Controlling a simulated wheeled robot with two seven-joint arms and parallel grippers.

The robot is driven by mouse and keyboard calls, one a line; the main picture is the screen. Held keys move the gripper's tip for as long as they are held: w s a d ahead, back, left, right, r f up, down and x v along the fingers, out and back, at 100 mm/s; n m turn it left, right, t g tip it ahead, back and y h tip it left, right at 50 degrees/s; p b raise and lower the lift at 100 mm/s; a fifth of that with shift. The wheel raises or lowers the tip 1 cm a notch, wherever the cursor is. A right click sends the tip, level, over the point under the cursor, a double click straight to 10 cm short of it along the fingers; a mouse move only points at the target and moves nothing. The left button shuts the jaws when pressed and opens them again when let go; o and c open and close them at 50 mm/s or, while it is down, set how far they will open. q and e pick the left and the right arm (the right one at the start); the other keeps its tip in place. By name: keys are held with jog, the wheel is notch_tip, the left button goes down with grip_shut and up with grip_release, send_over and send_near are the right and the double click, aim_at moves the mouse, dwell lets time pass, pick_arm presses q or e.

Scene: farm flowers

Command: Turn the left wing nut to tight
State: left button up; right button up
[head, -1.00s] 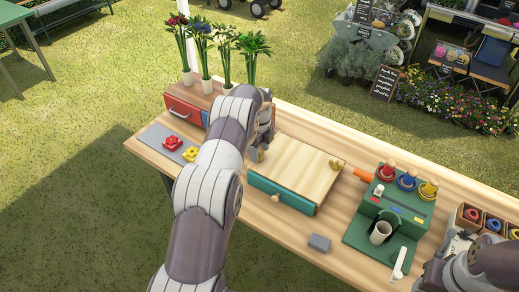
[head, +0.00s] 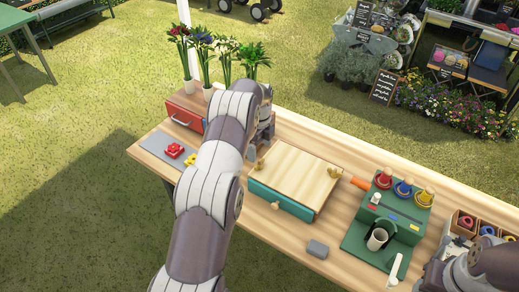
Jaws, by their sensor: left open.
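The flower press (head: 298,172) is a pale wooden board above a teal drawer-like base on the table. Its left wing nut (head: 261,165) is a small brass-coloured piece at the board's left edge. A similar right wing nut (head: 335,172) sits at the right edge. My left gripper (head: 263,140) is behind and just above the left wing nut, largely hidden by my own forearm. It is open and looks apart from the nut. My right gripper (head: 452,268) is at the lower right, mostly hidden by its arm, so its jaws cannot be made out.
A red drawer box (head: 186,112) and several potted flowers stand at the back left. A grey mat (head: 155,142) holds red and yellow flowers. A green stand (head: 405,222) with coloured knobs is to the right. A grey block (head: 317,249) lies near the front edge.

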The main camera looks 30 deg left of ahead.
pick_arm(q)
notch_tip(320, 180, up, 8)
jog(key=p, duration=0.5)
pick_arm(e)
notch_tip(320, 180, up, 7)
pick_arm(q)
jog(key=shift+f, duration=0.15)
